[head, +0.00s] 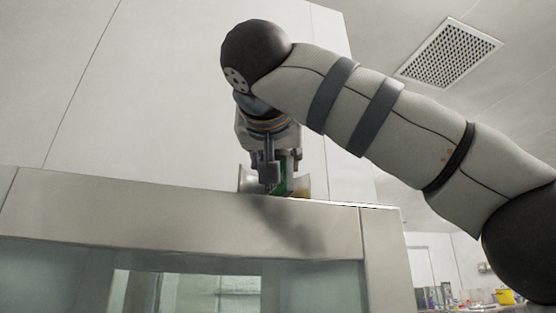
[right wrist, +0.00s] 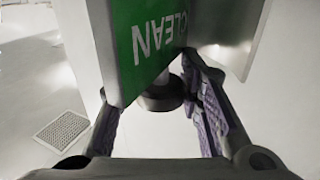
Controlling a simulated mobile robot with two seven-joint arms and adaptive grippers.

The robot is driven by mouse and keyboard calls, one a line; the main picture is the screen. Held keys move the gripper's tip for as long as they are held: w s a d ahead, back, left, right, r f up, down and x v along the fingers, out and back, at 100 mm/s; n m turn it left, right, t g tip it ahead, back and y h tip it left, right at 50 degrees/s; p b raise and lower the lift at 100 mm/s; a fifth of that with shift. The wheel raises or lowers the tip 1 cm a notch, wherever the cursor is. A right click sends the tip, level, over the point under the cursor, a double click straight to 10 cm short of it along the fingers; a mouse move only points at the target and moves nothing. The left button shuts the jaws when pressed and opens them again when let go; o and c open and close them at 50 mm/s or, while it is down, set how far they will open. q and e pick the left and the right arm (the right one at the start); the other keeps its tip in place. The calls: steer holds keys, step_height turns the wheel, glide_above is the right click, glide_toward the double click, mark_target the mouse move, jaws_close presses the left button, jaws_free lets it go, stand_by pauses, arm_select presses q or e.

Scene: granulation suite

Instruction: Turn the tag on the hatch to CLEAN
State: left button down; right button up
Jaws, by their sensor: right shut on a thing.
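The tag (right wrist: 152,38) is a green plate with white letters reading CLEAN, upside down in the right wrist view. It sits between two pale side plates; a dark round collar (right wrist: 163,94) is below it. In the head view a green sliver of the tag (head: 283,186) shows on top of the hatch (head: 180,212), mostly hidden by my gripper. My right gripper (right wrist: 158,118) reaches down from above with a finger on each side of the tag and is shut on it. The exact finger contact is partly hidden. My left gripper is not in view.
The hatch has a pale frame over a glass pane (head: 190,285). A tall pale wall panel (head: 170,90) rises behind it. A ceiling vent (head: 449,52) is at upper right. Yellow and red containers (head: 506,297) stand far off at lower right.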

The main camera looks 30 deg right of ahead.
steer(key=shift+n+t+y, duration=0.3)
steer(key=shift+n+y, duration=0.1)
steer(key=shift+y, duration=0.1)
steer(key=n+t+y, duration=0.1)
steer(key=n+y, duration=0.2)
steer(key=y, duration=0.1)
steer(key=n+t+y, duration=0.1)
steer(key=n+y, duration=0.1)
steer(key=y, duration=0.3)
steer(key=shift+n+t, duration=0.4)
steer(key=n+y, duration=0.2)
steer(key=y, duration=0.2)
steer(key=n+g+y, duration=0.1)
steer(key=n+y, duration=0.2)
steer(key=y, duration=0.1)
steer(key=shift+a+g, duration=0.1)
steer(key=shift+g, duration=0.2)
steer(key=shift+n, duration=0.4)
steer(key=o, duration=1.2)
steer(key=v, duration=1.2)
steer(key=shift+w, duration=0.1)
